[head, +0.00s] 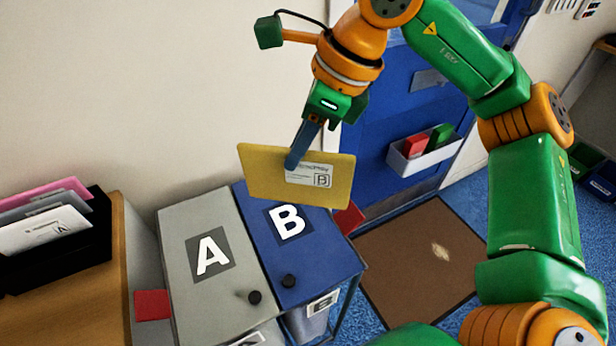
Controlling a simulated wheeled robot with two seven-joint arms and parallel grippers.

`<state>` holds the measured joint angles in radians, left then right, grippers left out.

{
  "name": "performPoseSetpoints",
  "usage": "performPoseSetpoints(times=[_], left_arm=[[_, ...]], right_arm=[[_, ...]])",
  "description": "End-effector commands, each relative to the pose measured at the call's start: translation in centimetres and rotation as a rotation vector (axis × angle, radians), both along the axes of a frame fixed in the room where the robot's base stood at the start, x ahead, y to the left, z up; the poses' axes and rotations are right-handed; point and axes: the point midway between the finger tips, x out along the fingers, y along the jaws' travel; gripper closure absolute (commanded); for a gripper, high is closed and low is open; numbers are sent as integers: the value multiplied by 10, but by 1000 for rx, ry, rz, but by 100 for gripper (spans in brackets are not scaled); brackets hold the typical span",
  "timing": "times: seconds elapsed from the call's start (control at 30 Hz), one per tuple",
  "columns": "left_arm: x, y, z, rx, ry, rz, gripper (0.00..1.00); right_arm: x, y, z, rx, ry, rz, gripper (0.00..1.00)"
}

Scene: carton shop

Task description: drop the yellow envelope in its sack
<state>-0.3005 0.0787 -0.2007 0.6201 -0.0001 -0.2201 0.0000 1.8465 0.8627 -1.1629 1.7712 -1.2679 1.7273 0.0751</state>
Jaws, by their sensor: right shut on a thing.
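My right gripper (295,160) is shut on the yellow envelope (262,180). The envelope hangs in front of the wall, over the back part of the blue lid; its white label carries a letter B. The blue lid (330,258) marked B is closed, with a black knob near its front. The grey lid (190,262) marked A beside it is also closed. Below the blue lid a pale sack (306,324) with a B tag shows in part; the rest is hidden. My left gripper is not in view.
A wooden desk (75,300) on the left holds a black tray (100,245) with papers. A blue door (370,120) carries a white bin (400,165) with red and green items. A brown mat (415,265) lies on clear blue carpet.

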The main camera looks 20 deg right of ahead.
Motion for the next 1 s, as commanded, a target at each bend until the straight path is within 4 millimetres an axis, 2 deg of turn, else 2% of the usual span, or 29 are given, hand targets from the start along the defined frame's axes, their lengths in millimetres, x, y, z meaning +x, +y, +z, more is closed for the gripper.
performPoseSetpoints(times=[0.1, 0.2, 0.3, 0.4, 0.53, 0.83, 1.0], left_arm=[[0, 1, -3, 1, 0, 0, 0], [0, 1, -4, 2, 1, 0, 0], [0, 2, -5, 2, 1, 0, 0], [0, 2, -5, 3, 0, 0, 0], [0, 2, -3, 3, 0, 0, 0], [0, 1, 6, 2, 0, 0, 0], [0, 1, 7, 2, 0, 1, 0]], right_arm=[[3, 6, 27, -3, -10, -390, 100], [4, 9, 46, -1, -6, -700, 100], [3, 11, 62, 0, -1, -937, 100], [3, 11, 70, 1, 5, -1078, 100], [10, 11, 69, 2, 9, -1128, 100], [43, 12, 50, 5, 11, -1123, 100], [51, 13, 44, 5, 10, -1121, 100]])
